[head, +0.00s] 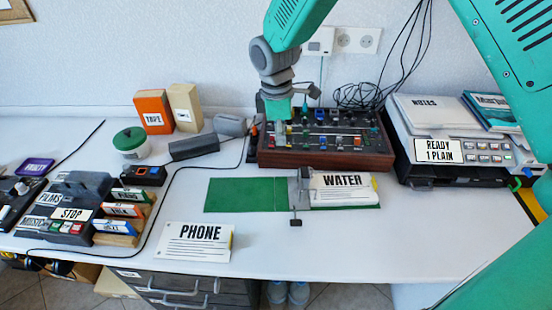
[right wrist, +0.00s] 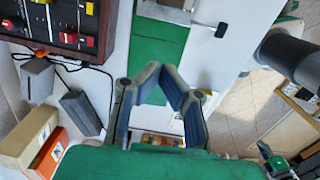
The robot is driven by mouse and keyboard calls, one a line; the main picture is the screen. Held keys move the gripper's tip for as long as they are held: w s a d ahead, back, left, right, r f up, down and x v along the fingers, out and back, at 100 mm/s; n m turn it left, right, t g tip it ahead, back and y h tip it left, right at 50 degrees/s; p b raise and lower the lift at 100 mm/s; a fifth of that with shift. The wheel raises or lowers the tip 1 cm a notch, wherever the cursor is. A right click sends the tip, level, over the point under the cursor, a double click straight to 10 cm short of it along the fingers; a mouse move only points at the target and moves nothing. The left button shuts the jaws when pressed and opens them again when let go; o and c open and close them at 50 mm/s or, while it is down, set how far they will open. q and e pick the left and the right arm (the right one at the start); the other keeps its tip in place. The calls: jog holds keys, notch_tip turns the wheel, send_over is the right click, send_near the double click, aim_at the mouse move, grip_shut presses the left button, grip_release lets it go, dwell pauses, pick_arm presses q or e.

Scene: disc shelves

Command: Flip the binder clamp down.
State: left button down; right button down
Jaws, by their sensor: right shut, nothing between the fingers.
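The binder clamp (head: 298,188) is a grey metal bar with a black knob, across the green mat (head: 238,194) at the left edge of the white WATER sheets (head: 342,188). Its lever points towards the front of the desk. Whether it presses on the sheets is unclear. Part of the clamp (right wrist: 165,12) shows at the top of the right wrist view. My right gripper (head: 277,117) is behind and left of the clamp, over the left end of the control panel. Its fingers (right wrist: 161,70) are shut and empty, apart from the clamp. My left gripper is out of view.
The control panel (head: 325,158) with knobs stands behind the mat. A PHONE card (head: 195,241) lies at the front. Cassette devices (head: 70,210) are on the left, a READY machine (head: 455,174) on the right. A black cable crosses the desk; its front middle is clear.

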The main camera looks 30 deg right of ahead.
jog(key=f, duration=0.3)
jog(key=s+d+f, duration=0.1)
jog(key=f, duration=0.2)
jog(key=s+d+f, duration=0.1)
jog(key=f, duration=0.3)
jog(key=shift+d, duration=0.25)
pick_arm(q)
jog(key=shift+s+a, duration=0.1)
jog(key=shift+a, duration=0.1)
pick_arm(e)
jog(key=shift+s+d+f, duration=0.1)
jog(key=shift+d+f, duration=0.15)
jog(key=shift+d, duration=0.35)
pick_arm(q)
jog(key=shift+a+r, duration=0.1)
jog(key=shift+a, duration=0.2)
pick_arm(e)
jog(key=shift+s+a+r, duration=0.1)
jog(key=shift+a+r, duration=0.05)
jog(key=shift+r, duration=0.05)
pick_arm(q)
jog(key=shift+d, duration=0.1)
pick_arm(e)
jog(key=shift+y, duration=0.4)
